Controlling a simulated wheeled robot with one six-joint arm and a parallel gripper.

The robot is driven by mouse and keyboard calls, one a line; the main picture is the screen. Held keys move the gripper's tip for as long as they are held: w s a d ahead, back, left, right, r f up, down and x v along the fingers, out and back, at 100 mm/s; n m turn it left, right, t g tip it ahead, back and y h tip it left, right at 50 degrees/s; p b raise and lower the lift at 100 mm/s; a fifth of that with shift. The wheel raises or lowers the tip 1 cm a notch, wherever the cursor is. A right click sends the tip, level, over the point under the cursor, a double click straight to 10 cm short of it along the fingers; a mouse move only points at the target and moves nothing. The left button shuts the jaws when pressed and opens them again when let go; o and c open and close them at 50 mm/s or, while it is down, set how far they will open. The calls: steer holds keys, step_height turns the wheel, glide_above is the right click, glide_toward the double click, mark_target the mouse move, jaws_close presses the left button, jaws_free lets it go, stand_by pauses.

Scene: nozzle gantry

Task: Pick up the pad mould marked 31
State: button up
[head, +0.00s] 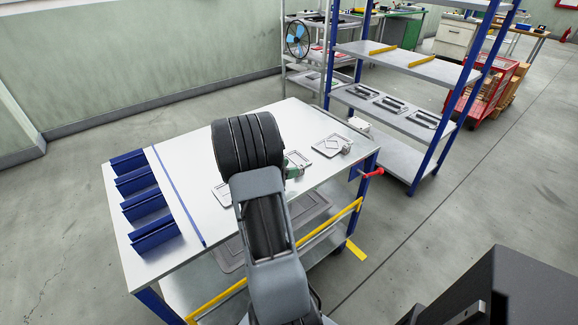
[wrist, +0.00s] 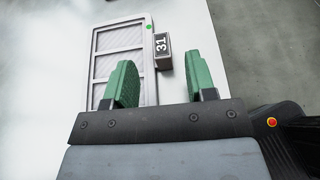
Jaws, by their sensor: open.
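The pad mould marked 31 shows in the wrist view as a light grey framed plate (wrist: 122,48) with ribbed panels, a green dot at one corner and a dark block (wrist: 163,50) with a white "31" on its side. It lies on the white table top. My gripper (wrist: 158,80) is open, its two green fingers apart, over the near end of the mould. The left finger overlaps the plate in the picture; the right finger is to the right of the block. I cannot tell the height between fingers and mould. In the head view my arm covers much of this area.
Another plate mould (head: 332,146) lies on the table (head: 190,150) to the right. Blue bins (head: 140,186) line the left side beside a blue strip. A shelf rack (head: 400,115) holding several moulds stands behind. A red handle (head: 372,173) juts from the table's right side.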

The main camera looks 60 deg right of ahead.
steer(key=shift+x, duration=2.3)
steer(key=shift+c, duration=0.2)
jaws_close()
